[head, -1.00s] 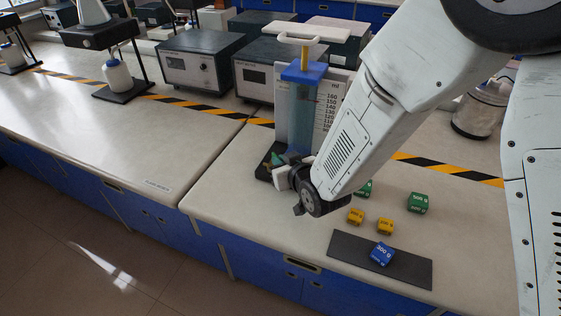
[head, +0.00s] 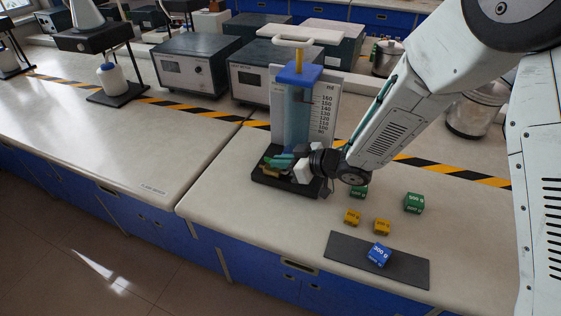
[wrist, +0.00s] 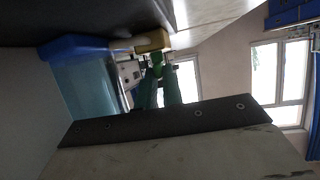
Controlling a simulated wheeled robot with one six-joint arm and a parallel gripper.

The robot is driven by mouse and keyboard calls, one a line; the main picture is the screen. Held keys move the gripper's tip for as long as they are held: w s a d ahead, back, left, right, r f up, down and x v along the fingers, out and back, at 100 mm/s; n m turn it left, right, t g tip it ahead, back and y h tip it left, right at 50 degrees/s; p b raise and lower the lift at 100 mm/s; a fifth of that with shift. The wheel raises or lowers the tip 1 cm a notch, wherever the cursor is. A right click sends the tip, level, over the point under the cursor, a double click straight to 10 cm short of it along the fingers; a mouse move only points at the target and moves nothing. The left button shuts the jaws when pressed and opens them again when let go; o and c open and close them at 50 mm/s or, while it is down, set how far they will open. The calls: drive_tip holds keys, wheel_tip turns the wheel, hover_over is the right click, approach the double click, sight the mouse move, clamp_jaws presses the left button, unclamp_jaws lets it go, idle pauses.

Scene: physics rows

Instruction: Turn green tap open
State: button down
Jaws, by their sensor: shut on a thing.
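The apparatus is a clear blue cylinder (head: 296,115) with a blue cap, a yellow rod and a white handle, standing upright on a black base (head: 290,187) in front of a numbered scale board. The green tap (wrist: 157,66) sits low on it, between the teal fingers of my gripper (wrist: 158,78) in the wrist view. In the head view my gripper (head: 275,160) reaches in from the right, low at the cylinder's foot, and largely hides the tap. The jaws are shut on the green tap. How far it is turned cannot be told.
A yellow-tan fitting (wrist: 152,42) lies close by the tap. A blue block (head: 379,254) rests on a dark mat (head: 405,272); yellow blocks (head: 352,217) and green blocks (head: 413,203) stand nearby. Grey instrument boxes (head: 190,66) stand behind.

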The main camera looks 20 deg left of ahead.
drive_tip(key=shift+r, duration=0.1)
idle(0.3)
drive_tip(key=c, duration=1.5)
unclamp_jaws()
drive_tip(key=shift+c, duration=0.2)
